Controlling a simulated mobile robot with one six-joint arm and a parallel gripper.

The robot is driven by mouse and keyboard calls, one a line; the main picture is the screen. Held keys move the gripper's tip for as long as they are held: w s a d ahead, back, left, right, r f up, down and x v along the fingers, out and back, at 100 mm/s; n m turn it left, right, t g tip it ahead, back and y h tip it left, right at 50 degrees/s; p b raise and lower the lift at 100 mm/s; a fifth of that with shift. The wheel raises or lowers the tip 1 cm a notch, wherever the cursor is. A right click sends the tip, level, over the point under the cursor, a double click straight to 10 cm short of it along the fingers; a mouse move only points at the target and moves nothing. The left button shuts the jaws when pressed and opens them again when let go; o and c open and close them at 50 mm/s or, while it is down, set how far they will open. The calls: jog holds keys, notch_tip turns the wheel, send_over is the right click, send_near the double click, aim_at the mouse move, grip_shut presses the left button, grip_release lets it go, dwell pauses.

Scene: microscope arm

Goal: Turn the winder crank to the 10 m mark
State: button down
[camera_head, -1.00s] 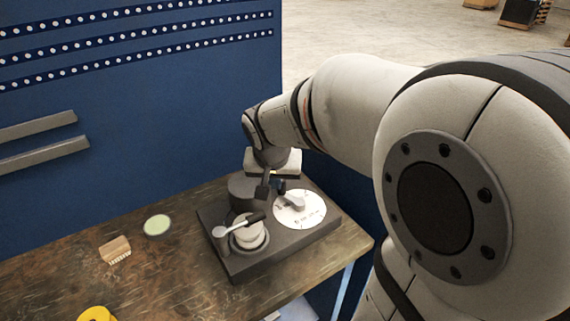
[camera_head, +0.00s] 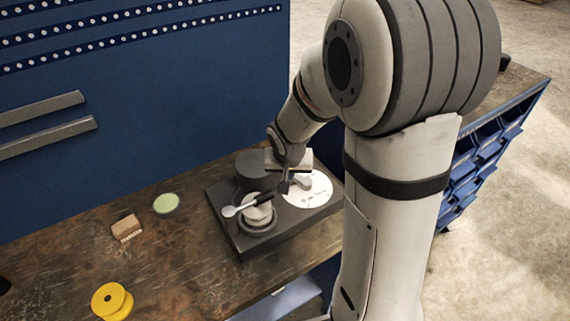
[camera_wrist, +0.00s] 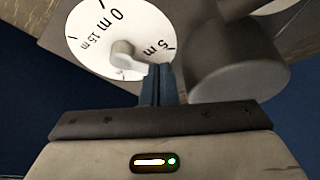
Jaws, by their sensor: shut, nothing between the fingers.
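The winder is a dark base (camera_head: 290,222) on the bench. At its right is a white dial (camera_head: 320,196) with a pale pointer-like piece (camera_head: 304,182). At its left, a pale lever (camera_head: 231,211) with a black handle (camera_head: 264,199) lies over a pale drum. My gripper (camera_head: 284,187) is shut and empty, low between the black handle and the dial. In the wrist view, the fingertips (camera_wrist: 158,72) are right beside the pale piece (camera_wrist: 123,55); whether they touch is unclear. The dial (camera_wrist: 90,32) shows 0 m, 5 m and 15 m; I cannot read a 10 m mark.
A dark cylinder (camera_head: 250,168) stands at the back of the base, close to my gripper. A green disc (camera_head: 166,204), a brush-like block (camera_head: 126,227) and a yellow spool (camera_head: 112,301) lie on the bench to the left. A blue panel (camera_head: 150,120) stands behind.

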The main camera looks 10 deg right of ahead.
jog(key=shift+w+d, duration=0.3)
jog(key=shift+w, duration=0.55)
